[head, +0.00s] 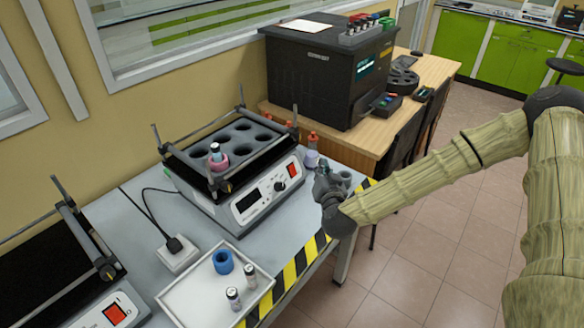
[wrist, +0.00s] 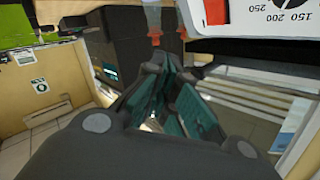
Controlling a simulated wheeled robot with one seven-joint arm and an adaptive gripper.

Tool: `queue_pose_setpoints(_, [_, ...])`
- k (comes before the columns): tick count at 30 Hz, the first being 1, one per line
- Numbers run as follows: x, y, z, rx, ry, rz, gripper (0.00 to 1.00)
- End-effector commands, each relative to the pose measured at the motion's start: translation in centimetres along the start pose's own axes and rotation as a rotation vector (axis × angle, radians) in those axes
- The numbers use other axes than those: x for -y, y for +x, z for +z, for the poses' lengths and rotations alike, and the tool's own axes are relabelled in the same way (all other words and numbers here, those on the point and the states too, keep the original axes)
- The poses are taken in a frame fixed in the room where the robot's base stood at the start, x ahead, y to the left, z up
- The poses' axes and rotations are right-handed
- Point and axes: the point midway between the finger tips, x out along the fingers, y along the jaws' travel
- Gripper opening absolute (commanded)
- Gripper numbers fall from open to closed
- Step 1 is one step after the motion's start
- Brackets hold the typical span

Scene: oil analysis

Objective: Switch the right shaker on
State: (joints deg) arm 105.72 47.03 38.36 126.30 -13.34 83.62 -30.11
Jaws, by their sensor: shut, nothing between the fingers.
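The right shaker (head: 222,190) stands on the grey bench, with a black rack of round wells on top. Its white front panel carries a dark display (head: 247,201), a black knob and a red switch (head: 293,169) near the right end. In the wrist view, which is upside down, the red switch (wrist: 216,12) and the numbered dial (wrist: 292,15) show at the top right. My gripper (head: 328,178) is shut and empty, to the right of the panel and apart from the switch. Its fingers (wrist: 168,85) fill the middle of the wrist view. I cannot tell the switch's position.
A second shaker (head: 60,270) with a red switch stands at the left. A white tray (head: 185,297) with a blue ring and two vials lies in front. Red-capped bottles (head: 311,150) stand right of the right shaker. A black machine (head: 318,80) stands behind on a wooden table.

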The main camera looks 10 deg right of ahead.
Motion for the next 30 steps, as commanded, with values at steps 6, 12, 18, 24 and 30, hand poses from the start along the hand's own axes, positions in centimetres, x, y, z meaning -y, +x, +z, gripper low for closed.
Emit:
queue_pose_setpoints(6, [0.8,1.3,1.2,-0.001,0.000,0.000,0.00])
queue_pose_setpoints(12, [1.8,2.9,2.3,-0.001,0.000,0.001,0.00])
queue_pose_setpoints(18, [3.0,4.4,3.2,-0.002,0.000,0.002,0.00])
queue_pose_setpoints(24, [3.7,5.4,3.9,-0.002,0.000,0.003,0.00])
queue_pose_setpoints(30, [4.0,5.8,4.2,-0.001,0.001,0.003,0.00])
